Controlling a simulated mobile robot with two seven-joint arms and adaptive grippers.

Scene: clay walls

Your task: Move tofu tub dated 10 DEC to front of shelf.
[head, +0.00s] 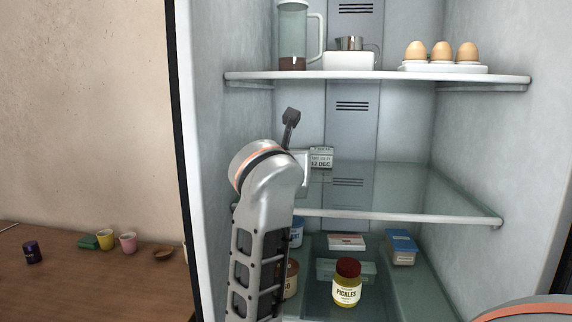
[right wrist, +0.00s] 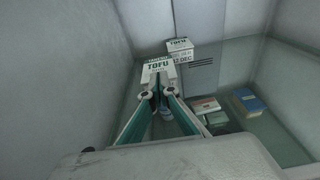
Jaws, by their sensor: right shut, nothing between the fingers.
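A tofu tub (right wrist: 160,66) with TOFU on its label stands straight ahead of my right gripper (right wrist: 155,92) in the right wrist view. The fingertips hide its date. A second tofu tub (right wrist: 180,49) stands behind it, slightly right; its label reads 12 DEC. That tub also shows in the head view (head: 321,158) on the middle glass shelf (head: 400,212). My right gripper is shut and empty, its tips close to the front tub; I cannot tell whether they touch. In the head view my right wrist hides the fingers and most of the front tub. My left gripper is out of view.
The fridge wall is close on the left. The middle shelf is clear to the right. Below are a pickles jar (head: 347,285) and a blue box (head: 401,248). Above, the upper shelf (head: 380,78) holds a pitcher (head: 292,30) and eggs (head: 441,52).

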